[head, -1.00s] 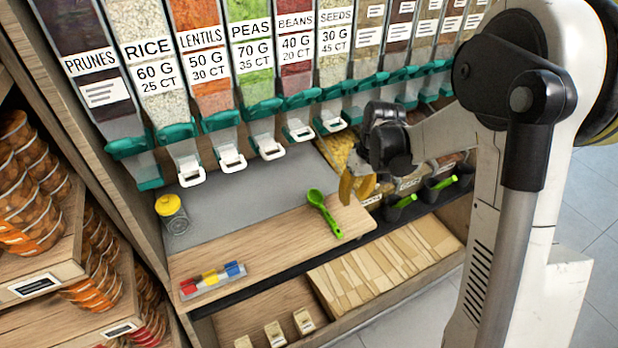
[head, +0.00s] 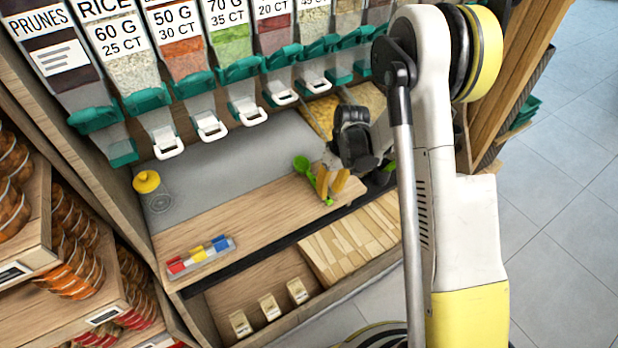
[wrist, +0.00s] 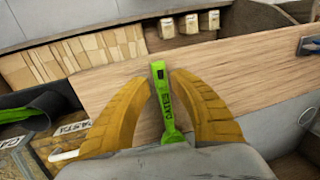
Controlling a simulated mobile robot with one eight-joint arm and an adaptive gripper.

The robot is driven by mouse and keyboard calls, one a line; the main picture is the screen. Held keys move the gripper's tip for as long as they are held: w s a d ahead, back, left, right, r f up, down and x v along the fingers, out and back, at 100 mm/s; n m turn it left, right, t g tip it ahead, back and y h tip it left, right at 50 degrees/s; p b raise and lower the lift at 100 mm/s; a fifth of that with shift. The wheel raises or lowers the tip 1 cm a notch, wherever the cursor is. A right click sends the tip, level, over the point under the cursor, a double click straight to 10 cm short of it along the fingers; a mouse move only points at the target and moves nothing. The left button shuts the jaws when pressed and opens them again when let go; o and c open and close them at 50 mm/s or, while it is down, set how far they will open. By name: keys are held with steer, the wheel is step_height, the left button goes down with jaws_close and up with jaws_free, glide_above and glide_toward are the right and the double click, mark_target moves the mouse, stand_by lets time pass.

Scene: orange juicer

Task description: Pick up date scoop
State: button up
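The green date scoop (head: 302,164) lies on the wooden counter (head: 240,208), its bowl showing left of my gripper and its handle partly hidden behind the fingers. In the wrist view the scoop's handle (wrist: 160,98), lettered "DATES", lies between the two yellow fingers, with a visible gap on each side. My gripper (head: 331,182) is open at the counter's right end, over the handle. In the wrist view the open fingertips (wrist: 163,78) straddle the handle. The bowl end is hidden by the gripper body there.
A tray of red, yellow and blue pieces (head: 200,257) sits at the counter's front left. A yellow-lidded jar (head: 147,182) stands behind it. Dispensers with white handles (head: 250,113) hang above. A black bin (wrist: 30,118) is beside the gripper.

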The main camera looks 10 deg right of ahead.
steer(key=f, duration=0.2)
steer(key=shift+s+a+f+b, duration=0.1)
steer(key=shift+a+f+b, duration=0.15)
steer(key=shift+f+b, duration=0.15)
jaws_close()
steer(key=shift+r, duration=0.15)
